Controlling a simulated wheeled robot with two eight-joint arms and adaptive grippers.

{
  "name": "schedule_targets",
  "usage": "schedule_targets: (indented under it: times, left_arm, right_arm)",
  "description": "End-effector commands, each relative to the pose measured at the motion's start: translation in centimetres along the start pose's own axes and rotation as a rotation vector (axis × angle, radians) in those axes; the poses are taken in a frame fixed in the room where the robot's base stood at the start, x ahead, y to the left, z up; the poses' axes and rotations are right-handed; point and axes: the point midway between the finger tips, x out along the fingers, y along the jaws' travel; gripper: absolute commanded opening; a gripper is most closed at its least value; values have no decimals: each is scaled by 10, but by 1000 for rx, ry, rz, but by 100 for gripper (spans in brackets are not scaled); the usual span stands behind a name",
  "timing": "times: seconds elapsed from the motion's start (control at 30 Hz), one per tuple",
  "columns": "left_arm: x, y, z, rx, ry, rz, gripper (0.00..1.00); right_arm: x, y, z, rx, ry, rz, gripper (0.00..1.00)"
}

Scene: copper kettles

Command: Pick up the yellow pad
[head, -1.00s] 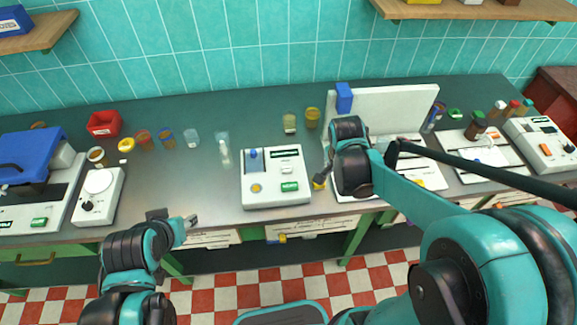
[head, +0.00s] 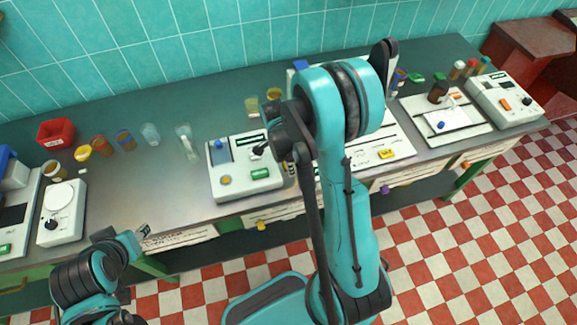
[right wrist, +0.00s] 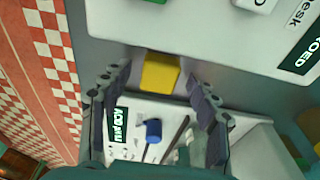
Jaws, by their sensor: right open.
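The yellow pad (right wrist: 160,72) is a small block on the grey counter between two white units in the right wrist view. My right gripper (right wrist: 159,84) is open, with one dark finger on each side of the pad's near end and gaps between. Nothing is held. In the head view my right gripper (head: 275,157) is beside the white device with a green button, and my arm hides most of the pad's spot. My left gripper (head: 144,231) is at the counter's front edge, away from the pad; its jaws are too small to read.
The white device (head: 243,184) stands left of my right gripper. A white board (head: 365,160) with another yellow piece (head: 386,154) lies to its right. Several jars and a red bin (head: 56,132) stand along the left. Bare counter lies left of the device.

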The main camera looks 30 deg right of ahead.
Motion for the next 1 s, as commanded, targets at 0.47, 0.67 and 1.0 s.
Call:
schedule_targets:
  times: [0.47,0.67,1.0]
  left_arm:
    - [0,0,0,0,0,0,41]
    - [0,0,0,0,0,0,41]
    - [-4,0,-3,0,0,0,41]
  right_arm:
    - [3,0,0,-1,0,0,22]
    - [3,0,0,-1,0,0,22]
    - [-10,0,-2,-1,0,-1,22]
